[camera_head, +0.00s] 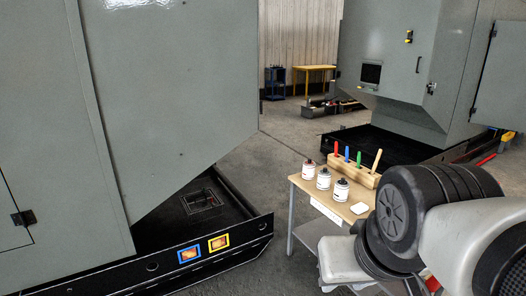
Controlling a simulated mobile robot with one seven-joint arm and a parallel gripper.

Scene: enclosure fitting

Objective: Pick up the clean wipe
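A small white folded pad, which looks like the wipe (359,208), lies flat on the top of a small wooden-topped cart (318,189), near its right front corner. Its top face shows clear of other things. I cannot tell from this view whether it is clean. My arm's large dark and white links fill the lower right, close to the cart's right side.
Several bottles, such as a white one (341,190), stand left of the wipe. A wooden block (352,174) behind holds upright coloured handles. A grey machine (190,100) with a black base tray (165,224) stands left; another machine (400,70) stands behind. Floor between is clear.

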